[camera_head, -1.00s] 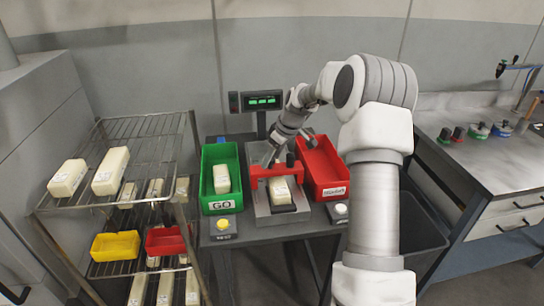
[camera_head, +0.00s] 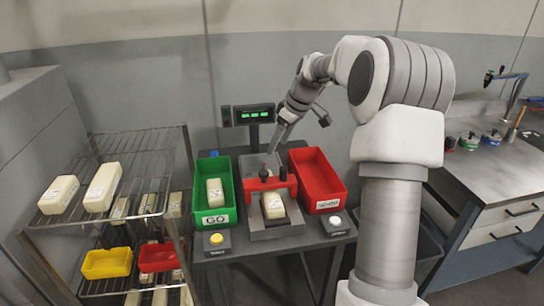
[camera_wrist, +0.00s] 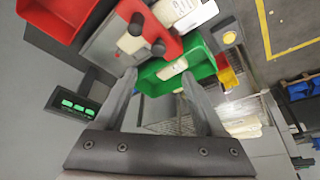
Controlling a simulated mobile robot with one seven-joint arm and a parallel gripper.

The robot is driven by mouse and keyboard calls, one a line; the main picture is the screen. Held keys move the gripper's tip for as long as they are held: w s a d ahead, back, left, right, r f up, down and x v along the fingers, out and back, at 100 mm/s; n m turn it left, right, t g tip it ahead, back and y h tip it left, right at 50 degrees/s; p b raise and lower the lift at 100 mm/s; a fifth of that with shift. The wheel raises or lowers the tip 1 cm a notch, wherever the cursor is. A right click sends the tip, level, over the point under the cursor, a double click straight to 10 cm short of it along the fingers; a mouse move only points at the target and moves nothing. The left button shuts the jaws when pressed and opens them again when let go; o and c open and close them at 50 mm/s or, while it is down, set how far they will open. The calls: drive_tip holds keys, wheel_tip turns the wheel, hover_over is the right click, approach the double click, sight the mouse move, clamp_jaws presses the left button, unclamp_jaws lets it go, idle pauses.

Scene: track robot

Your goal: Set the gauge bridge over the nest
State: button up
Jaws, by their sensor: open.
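The red gauge bridge (camera_head: 256,186) with dark knobs stands across the grey nest (camera_head: 287,231) and straddles a cream block (camera_head: 273,208). The bridge also shows in the wrist view (camera_wrist: 122,41), with the block (camera_wrist: 170,9) running out beyond it. My gripper (camera_head: 273,150) is above and behind the bridge, apart from it. In the wrist view my gripper (camera_wrist: 160,78) is open, with nothing between its fingers. How exactly the bridge's feet sit is too small to tell.
A green GO bin (camera_head: 229,217) with a cream block stands left of the nest, an empty red bin (camera_head: 337,190) right. A display (camera_head: 253,114) stands behind. A wire rack (camera_head: 137,140) with blocks is at left, a metal bench (camera_head: 480,185) at right.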

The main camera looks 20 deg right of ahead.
drive_tip(key=shift+v, duration=2.15)
